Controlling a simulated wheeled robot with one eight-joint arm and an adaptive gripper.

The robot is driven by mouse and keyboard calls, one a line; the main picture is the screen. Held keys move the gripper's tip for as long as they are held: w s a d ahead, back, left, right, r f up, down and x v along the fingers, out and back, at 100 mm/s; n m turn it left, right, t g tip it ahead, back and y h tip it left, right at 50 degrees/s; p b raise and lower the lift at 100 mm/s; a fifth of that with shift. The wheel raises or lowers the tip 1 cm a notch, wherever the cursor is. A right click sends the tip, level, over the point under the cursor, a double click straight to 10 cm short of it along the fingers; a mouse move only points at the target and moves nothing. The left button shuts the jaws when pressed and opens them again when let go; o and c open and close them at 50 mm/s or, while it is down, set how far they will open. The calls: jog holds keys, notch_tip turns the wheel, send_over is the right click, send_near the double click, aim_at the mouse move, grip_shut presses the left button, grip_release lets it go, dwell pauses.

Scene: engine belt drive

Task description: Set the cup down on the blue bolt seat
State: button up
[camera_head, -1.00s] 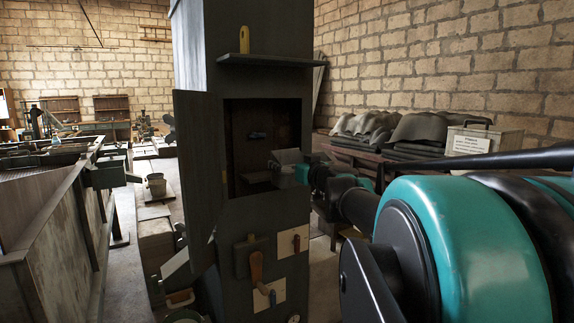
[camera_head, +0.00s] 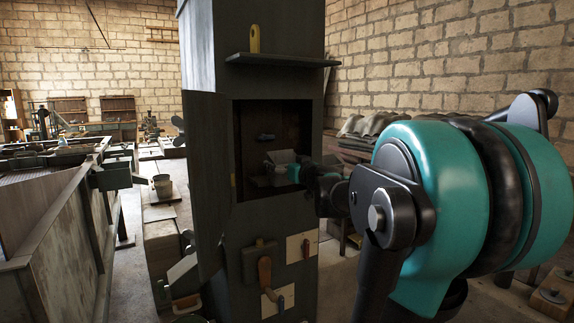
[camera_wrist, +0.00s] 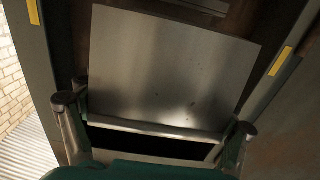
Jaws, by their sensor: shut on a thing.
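My gripper (camera_head: 293,173) reaches into the open recess of a dark upright cabinet (camera_head: 264,221). In the wrist view its two fingers (camera_wrist: 154,117) stand on either side of a grey metal piece (camera_wrist: 170,65) with a flat plate and a rounded near edge. The gripper is shut on this piece, which also shows as a small pale plate in the head view (camera_head: 283,157). Whether it is part of the cup I cannot tell. I cannot make out a blue bolt seat in either view.
The cabinet's door (camera_head: 208,165) stands open at the left of the recess. A small dark handle-like part (camera_head: 265,137) is on the back wall. A shelf (camera_head: 283,60) juts out above. Yellow strips (camera_wrist: 281,61) mark the frame edges.

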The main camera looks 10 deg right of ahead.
aim_at(263, 159)
jog(key=shift+f+x, duration=0.2)
jog(key=shift+x, duration=3.05)
jog(key=shift+f+x, duration=0.2)
jog(key=shift+x, duration=3.05)
jog(key=shift+s+f, duration=0.1)
jog(key=shift+f, duration=0.4)
jog(key=o, duration=1.1)
